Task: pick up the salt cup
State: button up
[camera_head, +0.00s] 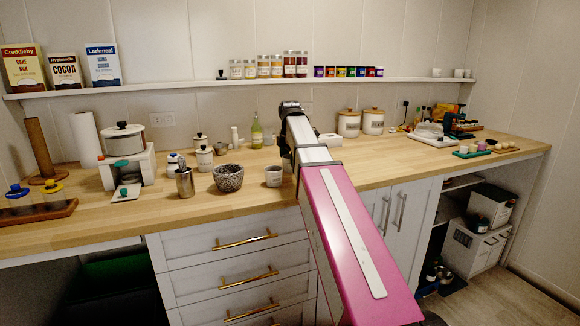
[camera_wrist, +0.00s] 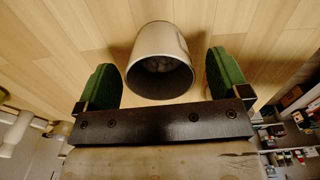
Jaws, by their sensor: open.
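A small pale grey cup (camera_head: 273,176), which I take to be the salt cup, stands upright on the wooden counter, just left of my arm. In the wrist view a pale grey cup (camera_wrist: 160,42), apparently the same one, has its dark open mouth toward the camera. My gripper (camera_wrist: 163,68) is open, with one green finger pad on each side of the cup. A gap shows between each pad and the cup wall. No label is readable on the cup. My fingers are hidden in the head view.
A speckled stone bowl (camera_head: 228,178) and a metal cup (camera_head: 185,182) stand left of the cup on the counter (camera_head: 140,210). A lidded white jar (camera_head: 205,159) is behind them. Two canisters (camera_head: 349,123) stand right of my arm. Bare wood lies in front of the cup.

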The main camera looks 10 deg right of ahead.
jog(key=shift+f, duration=0.95)
jog(key=c, duration=1)
jog(key=shift+r, duration=0.25)
jog(key=shift+r, duration=1.15)
jog(key=s+a+r, duration=0.7)
jog(key=a+r, duration=0.1)
jog(key=a, duration=0.1)
jog(key=shift+s, duration=0.15)
